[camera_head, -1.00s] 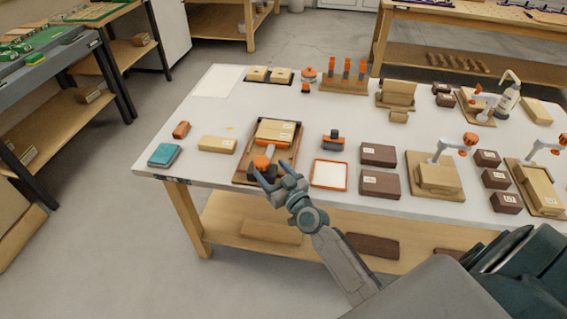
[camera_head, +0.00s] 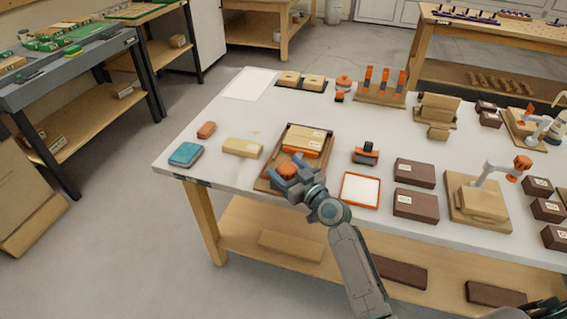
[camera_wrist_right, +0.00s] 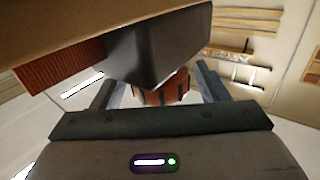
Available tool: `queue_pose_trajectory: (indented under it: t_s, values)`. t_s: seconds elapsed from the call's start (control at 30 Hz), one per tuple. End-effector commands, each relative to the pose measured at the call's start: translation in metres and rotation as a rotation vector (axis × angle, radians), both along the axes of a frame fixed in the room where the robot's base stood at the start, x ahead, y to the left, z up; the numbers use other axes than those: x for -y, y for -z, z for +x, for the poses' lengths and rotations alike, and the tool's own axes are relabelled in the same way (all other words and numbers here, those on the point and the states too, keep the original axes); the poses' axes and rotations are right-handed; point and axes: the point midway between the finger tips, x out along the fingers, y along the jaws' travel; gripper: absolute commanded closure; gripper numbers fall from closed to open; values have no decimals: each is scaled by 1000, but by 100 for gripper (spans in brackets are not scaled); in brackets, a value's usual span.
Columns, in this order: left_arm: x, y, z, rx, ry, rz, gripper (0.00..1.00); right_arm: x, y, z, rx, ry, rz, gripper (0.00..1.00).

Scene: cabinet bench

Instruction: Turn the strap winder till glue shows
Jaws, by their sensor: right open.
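The strap winder has an orange ribbed knob (camera_head: 287,170) at the near end of a brown wooden tray (camera_head: 326,160). A tan box (camera_head: 305,138) with an orange band lies in that tray. My right gripper (camera_head: 287,178) is at the knob, with its fingers open. In the right wrist view the orange knob (camera_wrist_right: 165,92) shows between the two spread fingers, partly hidden below a dark grey block (camera_wrist_right: 155,50). I cannot tell whether the fingers touch it. No glue can be made out. My left gripper is out of view.
An orange-rimmed white tray (camera_head: 360,190) and dark brown boxes (camera_head: 415,205) stand right of the winder. A tan box (camera_head: 242,148), a teal case (camera_head: 186,154) and a small orange-brown block (camera_head: 206,130) lie left. The white tabletop (camera_head: 225,105) is clear at far left.

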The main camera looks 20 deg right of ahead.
Motion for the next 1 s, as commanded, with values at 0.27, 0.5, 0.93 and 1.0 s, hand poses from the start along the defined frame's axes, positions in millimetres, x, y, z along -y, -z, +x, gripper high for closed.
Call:
queue_pose_trajectory:
  t_s: [0.27,0.5,0.93,1.0]
  values:
    - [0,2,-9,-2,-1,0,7,-7,1,18,-1,0,-1,33]
    - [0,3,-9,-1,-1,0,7,-7,1,18,-1,0,-1,34]
    - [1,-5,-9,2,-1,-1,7,-6,-2,19,-4,34,1,77]
    - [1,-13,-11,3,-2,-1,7,-6,-4,19,-4,77,3,77]
